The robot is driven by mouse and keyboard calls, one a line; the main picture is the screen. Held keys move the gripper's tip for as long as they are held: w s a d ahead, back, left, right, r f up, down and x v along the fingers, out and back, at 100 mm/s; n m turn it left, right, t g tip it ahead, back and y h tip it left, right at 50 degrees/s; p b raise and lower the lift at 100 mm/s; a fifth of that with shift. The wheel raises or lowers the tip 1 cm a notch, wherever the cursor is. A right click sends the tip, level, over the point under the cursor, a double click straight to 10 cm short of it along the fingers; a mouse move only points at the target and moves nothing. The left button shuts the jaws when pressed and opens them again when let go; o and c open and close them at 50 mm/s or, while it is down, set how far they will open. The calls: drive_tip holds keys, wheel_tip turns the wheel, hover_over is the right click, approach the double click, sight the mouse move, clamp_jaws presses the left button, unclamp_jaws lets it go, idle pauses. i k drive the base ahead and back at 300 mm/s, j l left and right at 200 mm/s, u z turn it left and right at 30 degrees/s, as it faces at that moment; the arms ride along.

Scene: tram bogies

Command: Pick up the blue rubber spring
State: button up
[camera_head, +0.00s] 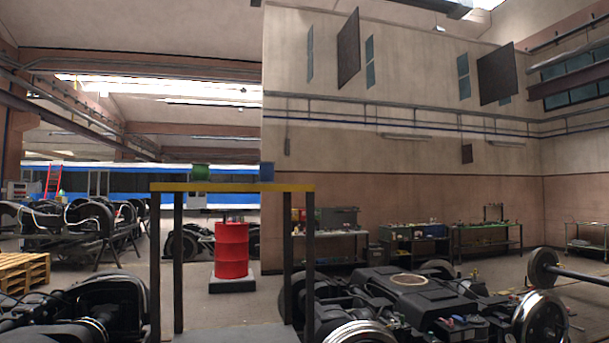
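A small blue cylinder (267,172), which looks like the blue rubber spring, stands upright near the right end of a narrow yellow-topped stand (232,187) with dark legs. A green cylinder (201,172) stands at the middle-left of the same top, apart from the blue one. A small pale item (199,201) shows just below the top under the green cylinder; I cannot tell what it is. My gripper is not in view.
A red drum (231,250) stands on a base behind the stand. A large dark bogie (420,295) fills the lower right, with wheelsets beside it. Another bogie (95,305) is at lower left, near a wooden pallet (24,270). Workbenches line the back wall.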

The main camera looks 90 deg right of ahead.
sight(266, 169)
drive_tip(key=z, duration=2.7)
